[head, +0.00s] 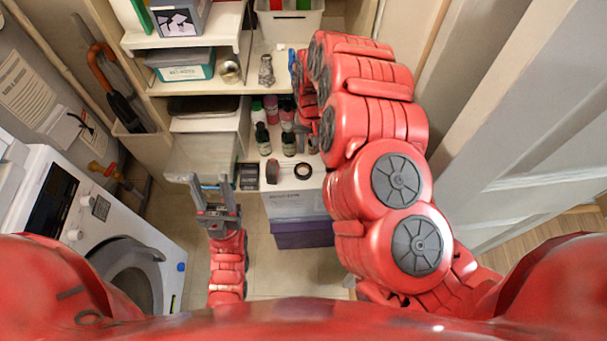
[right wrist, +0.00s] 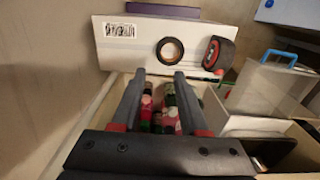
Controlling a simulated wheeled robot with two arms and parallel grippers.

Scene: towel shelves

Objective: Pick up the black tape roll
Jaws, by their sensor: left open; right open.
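The black tape roll (head: 303,171) lies flat near the front edge of a white box or shelf top (head: 290,181) in the head view. In the right wrist view the tape roll (right wrist: 170,50) is a dark ring just beyond the fingertips, apart from them. My right gripper (right wrist: 159,76) is open and empty there, its two fingers pointing toward the ring. In the head view my right arm hides most of that gripper. My left gripper (head: 204,183) is open and empty, left of the tape roll and apart from it.
A red-and-black tool (head: 272,171) sits close beside the roll and shows in the right wrist view (right wrist: 213,53). Several dark bottles (head: 289,143) stand behind it. Shelves rise at the back, a washing machine (head: 100,225) is at left, and a door (head: 525,130) at right.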

